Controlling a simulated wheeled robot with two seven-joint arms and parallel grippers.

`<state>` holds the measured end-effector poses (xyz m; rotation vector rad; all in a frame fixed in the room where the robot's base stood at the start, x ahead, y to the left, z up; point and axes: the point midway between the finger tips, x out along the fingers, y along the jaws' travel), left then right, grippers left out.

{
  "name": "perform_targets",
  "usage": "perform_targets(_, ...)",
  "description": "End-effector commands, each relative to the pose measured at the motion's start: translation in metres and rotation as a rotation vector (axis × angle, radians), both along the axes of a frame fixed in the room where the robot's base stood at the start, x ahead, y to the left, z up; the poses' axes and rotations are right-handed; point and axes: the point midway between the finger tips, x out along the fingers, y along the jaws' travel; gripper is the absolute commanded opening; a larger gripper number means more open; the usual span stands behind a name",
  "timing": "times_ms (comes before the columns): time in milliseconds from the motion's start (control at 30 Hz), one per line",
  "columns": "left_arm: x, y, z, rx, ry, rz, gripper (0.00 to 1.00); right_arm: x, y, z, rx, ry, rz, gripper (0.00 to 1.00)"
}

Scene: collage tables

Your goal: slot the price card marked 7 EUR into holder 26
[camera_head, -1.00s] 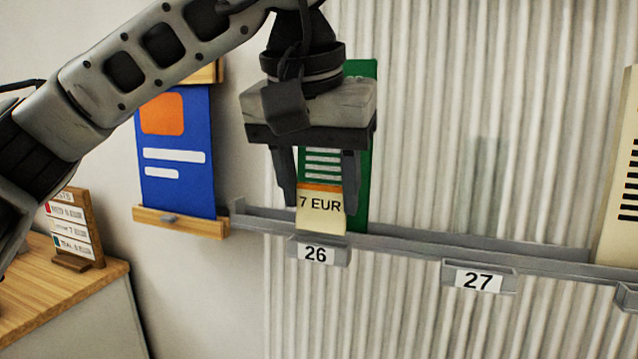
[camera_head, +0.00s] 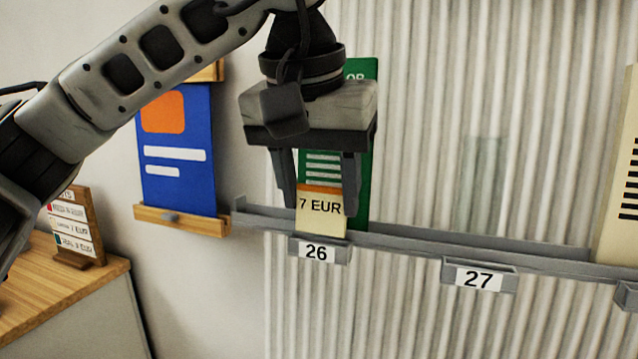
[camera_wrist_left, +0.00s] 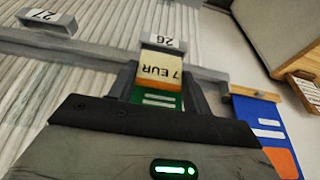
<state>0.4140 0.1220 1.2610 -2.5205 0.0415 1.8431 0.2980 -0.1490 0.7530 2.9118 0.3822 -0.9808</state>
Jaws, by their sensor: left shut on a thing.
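The cream price card (camera_head: 321,211) with an orange top band reads 7 EUR. It stands upright at holder 26 (camera_head: 320,250), its lower edge at the holder's grey lip. My left gripper (camera_head: 319,198) points down from above, its fingers on either side of the card and shut on it. In the left wrist view the card (camera_wrist_left: 159,73) shows upside down between the fingers (camera_wrist_left: 160,84), touching or nearly touching holder 26 (camera_wrist_left: 164,42). Whether its lower edge is inside the slot I cannot tell. My right gripper is not in view.
A green board (camera_head: 361,190) stands on the grey rail (camera_head: 400,240) behind the card. Holder 27 (camera_head: 479,276) is to the right, with nothing in it. A blue board (camera_head: 178,185) on a wooden ledge and a wooden table (camera_head: 70,285) with a small sign are at the left.

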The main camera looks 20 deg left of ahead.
Motion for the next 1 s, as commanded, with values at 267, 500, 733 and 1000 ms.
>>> perform_targets(267,-0.001,0.000,-0.010,0.000,0.000,0.001,0.28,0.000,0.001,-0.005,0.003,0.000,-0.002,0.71)
perform_targets(500,-0.001,0.000,-0.010,0.000,0.000,0.001,0.28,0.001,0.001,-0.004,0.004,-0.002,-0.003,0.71)
perform_targets(733,-0.001,0.000,-0.013,0.000,0.000,0.000,0.28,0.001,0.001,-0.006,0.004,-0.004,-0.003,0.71)
perform_targets(1000,-0.002,0.000,-0.022,0.000,0.000,-0.001,0.28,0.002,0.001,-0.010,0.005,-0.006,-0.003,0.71)
